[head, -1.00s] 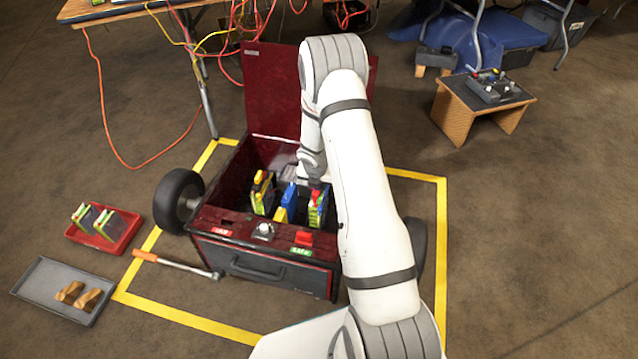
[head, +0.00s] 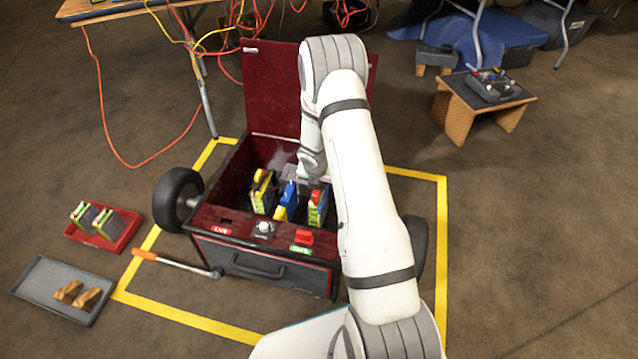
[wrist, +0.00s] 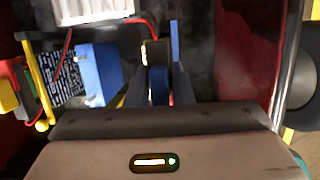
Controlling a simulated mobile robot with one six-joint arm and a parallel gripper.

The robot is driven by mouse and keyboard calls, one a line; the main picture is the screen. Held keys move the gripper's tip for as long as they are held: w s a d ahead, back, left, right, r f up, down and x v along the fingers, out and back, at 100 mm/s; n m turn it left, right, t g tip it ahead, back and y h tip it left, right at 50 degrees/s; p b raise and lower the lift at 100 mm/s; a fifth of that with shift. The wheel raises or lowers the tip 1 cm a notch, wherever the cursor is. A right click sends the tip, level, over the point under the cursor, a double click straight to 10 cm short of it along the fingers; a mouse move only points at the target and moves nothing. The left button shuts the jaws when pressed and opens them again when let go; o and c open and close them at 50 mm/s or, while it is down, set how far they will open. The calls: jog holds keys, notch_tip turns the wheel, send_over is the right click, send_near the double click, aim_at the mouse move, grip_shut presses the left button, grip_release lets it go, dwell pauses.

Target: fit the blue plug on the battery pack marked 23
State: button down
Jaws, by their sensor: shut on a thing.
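The open dark red box (head: 212,212) holds several battery packs standing upright. One has a yellow plug (head: 260,176) on top, and the right one has a red plug (head: 316,195). A blue part (head: 290,190) stands between them above a yellow part. My gripper reaches down into the box from behind; its fingers are hidden in the head view. In the wrist view my gripper (wrist: 158,90) is shut on a small blue piece, seemingly the blue plug (wrist: 158,86). A larger blue block (wrist: 97,75) is to its left. I cannot read the number 23 anywhere.
The raised lid (head: 270,90) stands behind the box. A red switch (head: 303,237) and a grey knob (head: 264,229) sit on the front rim. A red tray (head: 125,238), a grey tray (head: 35,285) and an orange-handled bar (head: 180,264) lie left. My arm covers the right side.

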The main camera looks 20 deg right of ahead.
jog(key=shift+f+b, duration=0.9)
jog(key=shift+f, duration=0.3)
jog(key=c, duration=1.2)
grip_release()
jog(key=shift+r, duration=0.15)
jog(key=p+v, duration=0.4)
jog(key=v, duration=0.3)
jog(key=shift+s+a+r, duration=0.1)
jog(key=shift+s+r, duration=0.05)
jog(key=shift+r, duration=0.1)
